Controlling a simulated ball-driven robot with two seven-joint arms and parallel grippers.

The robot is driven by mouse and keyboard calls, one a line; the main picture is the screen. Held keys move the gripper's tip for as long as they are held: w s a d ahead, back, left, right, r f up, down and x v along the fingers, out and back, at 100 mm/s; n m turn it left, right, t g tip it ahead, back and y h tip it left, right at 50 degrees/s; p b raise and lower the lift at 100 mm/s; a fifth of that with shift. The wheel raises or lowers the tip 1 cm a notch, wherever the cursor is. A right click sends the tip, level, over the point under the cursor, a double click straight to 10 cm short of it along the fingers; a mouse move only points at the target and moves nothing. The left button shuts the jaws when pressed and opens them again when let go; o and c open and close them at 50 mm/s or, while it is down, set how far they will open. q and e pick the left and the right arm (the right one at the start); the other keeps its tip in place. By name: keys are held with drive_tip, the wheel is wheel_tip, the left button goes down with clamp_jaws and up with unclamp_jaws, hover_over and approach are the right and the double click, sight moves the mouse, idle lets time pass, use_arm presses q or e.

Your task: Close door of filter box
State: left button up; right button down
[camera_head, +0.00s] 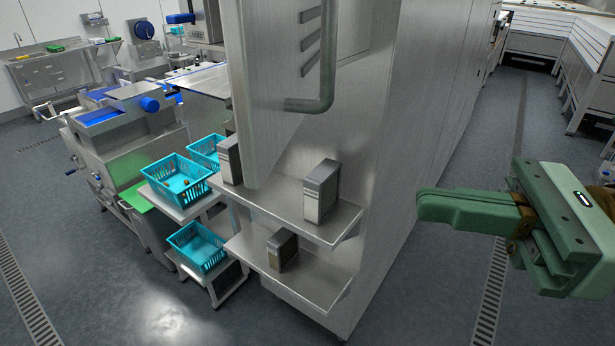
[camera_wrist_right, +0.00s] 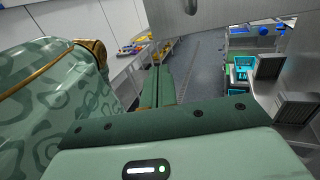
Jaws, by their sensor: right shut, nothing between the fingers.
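The filter box door looks like the pale steel panel (camera_head: 265,70) at the upper middle of the head view, standing out from the tall steel cabinet (camera_head: 375,110). A bent bar handle (camera_head: 328,70) and slanted slots show beside it. The upper part of the box is cut off by the frame. My green right gripper (camera_head: 422,205) is shut and empty, right of the cabinet and apart from the door. Its fingers also show in the wrist view (camera_wrist_right: 157,88). My left gripper is not in view.
Two steel shelves (camera_head: 345,232) jut out below the door and carry grey box-shaped units (camera_head: 321,190). Turquoise baskets (camera_head: 176,182) stand on low stands at the left, near a steel machine (camera_head: 120,130). The floor aisle right of the cabinet is free.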

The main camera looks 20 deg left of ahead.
sight(265, 180)
drive_tip(key=a+p, duration=0.2)
drive_tip(key=a, duration=0.1)
drive_tip(key=a+p, duration=0.2)
drive_tip(key=a, duration=0.2)
drive_tip(key=a+p, duration=0.2)
drive_tip(key=a, duration=0.2)
drive_tip(key=shift+s+a+r, duration=0.15)
drive_tip(key=shift+s+r, duration=0.1)
drive_tip(key=shift+r, duration=0.05)
drive_tip(key=shift+s+a+f+p, duration=0.15)
drive_tip(key=shift+a+p, duration=0.25)
drive_tip(key=shift+a, duration=0.25)
